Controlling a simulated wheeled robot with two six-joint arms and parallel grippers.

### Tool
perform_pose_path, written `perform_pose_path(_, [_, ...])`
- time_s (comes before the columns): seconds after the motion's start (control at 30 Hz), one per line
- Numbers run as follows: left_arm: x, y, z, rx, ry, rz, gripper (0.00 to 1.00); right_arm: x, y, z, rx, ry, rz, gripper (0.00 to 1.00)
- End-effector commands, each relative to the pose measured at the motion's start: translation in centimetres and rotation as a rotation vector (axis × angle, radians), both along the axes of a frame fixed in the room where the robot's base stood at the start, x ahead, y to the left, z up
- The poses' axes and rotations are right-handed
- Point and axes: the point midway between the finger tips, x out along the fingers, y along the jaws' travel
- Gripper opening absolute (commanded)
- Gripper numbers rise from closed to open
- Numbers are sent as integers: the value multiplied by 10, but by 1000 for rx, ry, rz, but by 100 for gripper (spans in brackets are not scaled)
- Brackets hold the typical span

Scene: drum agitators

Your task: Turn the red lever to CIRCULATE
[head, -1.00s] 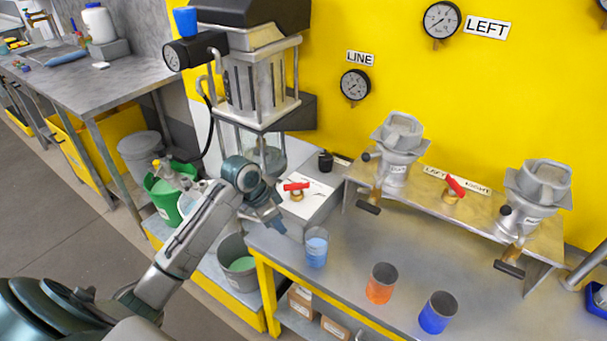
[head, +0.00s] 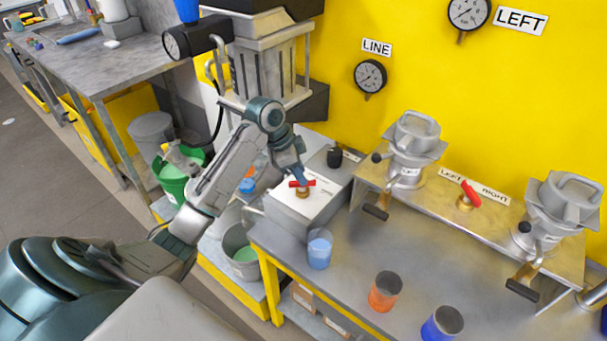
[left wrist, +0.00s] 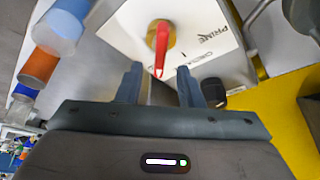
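The red lever (head: 310,183) sits on a brass valve on a white plate (head: 318,200) atop a grey box. My left gripper (head: 300,176) is right over it in the head view and hides part of it. In the left wrist view the red lever (left wrist: 161,52) points down between the lines of the two fingers. My left gripper (left wrist: 159,82) is open there, one finger on each side, with clear space around the lever. The plate reads PRIME (left wrist: 215,34) and, partly hidden by the finger, CIRCU... (left wrist: 207,58). My right gripper is not in view.
A second red lever (head: 470,193) stands between two silver agitator heads on the shelf. A black knob (head: 334,157) is behind the plate. A blue-filled cup (head: 319,249), an orange cup (head: 385,291) and a blue cup (head: 442,323) stand on the bench.

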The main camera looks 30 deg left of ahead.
Motion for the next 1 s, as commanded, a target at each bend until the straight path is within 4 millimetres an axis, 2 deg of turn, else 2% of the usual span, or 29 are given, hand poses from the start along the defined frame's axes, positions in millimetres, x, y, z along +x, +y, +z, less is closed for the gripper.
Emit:
perform_pose_path(0.2, [6, -7, -21, -1, 1, 1, 34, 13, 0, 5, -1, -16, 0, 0])
perform_pose_path(0.53, [7, -8, -26, 1, 0, 0, 34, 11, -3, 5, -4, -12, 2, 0])
perform_pose_path(0.57, [7, -8, -26, 1, 0, 0, 30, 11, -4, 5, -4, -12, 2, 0])
perform_pose_path(0.7, [7, -8, -25, 1, 0, 1, 2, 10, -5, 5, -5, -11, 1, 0])
perform_pose_path(1.0, [6, -8, -24, 1, 0, 14, 0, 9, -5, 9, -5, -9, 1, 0])
